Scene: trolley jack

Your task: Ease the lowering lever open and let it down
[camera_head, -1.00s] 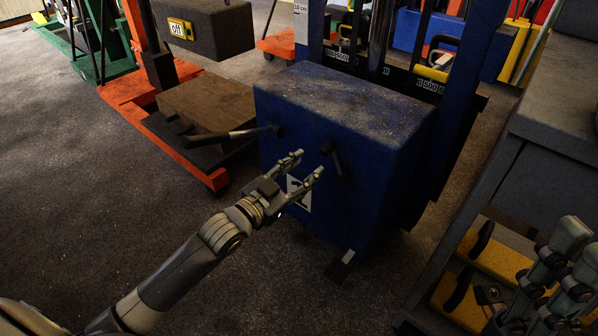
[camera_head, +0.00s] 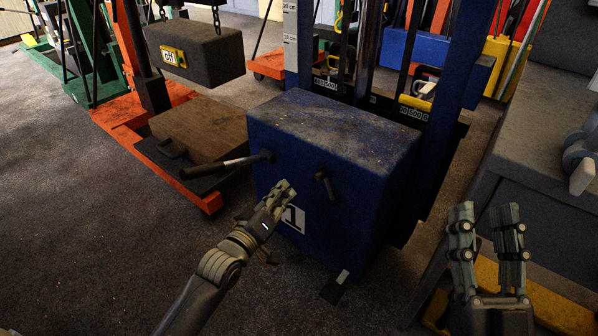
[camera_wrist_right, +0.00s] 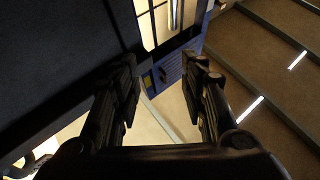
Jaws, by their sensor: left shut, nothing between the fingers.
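The blue jack body (camera_head: 340,125) stands in the middle of the head view. A short dark lever (camera_head: 326,186) sticks out of its front face and hangs tilted down to the right. A longer black-gripped handle (camera_head: 222,167) sticks out to the left from the same face. My left gripper (camera_head: 286,189) is shut and empty in front of this face, left of the short lever and apart from it in the picture. It partly covers a white label (camera_head: 295,217). My right gripper (camera_head: 486,212) is open and empty at the right, fingers up; its fingers also show in the right wrist view (camera_wrist_right: 163,68).
A grey bench (camera_head: 545,150) stands at the right, with yellow parts (camera_head: 545,306) below it. An orange jack (camera_head: 128,125) with a wooden block and a hanging dark weight (camera_head: 205,50) stands left. The floor at lower left is clear.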

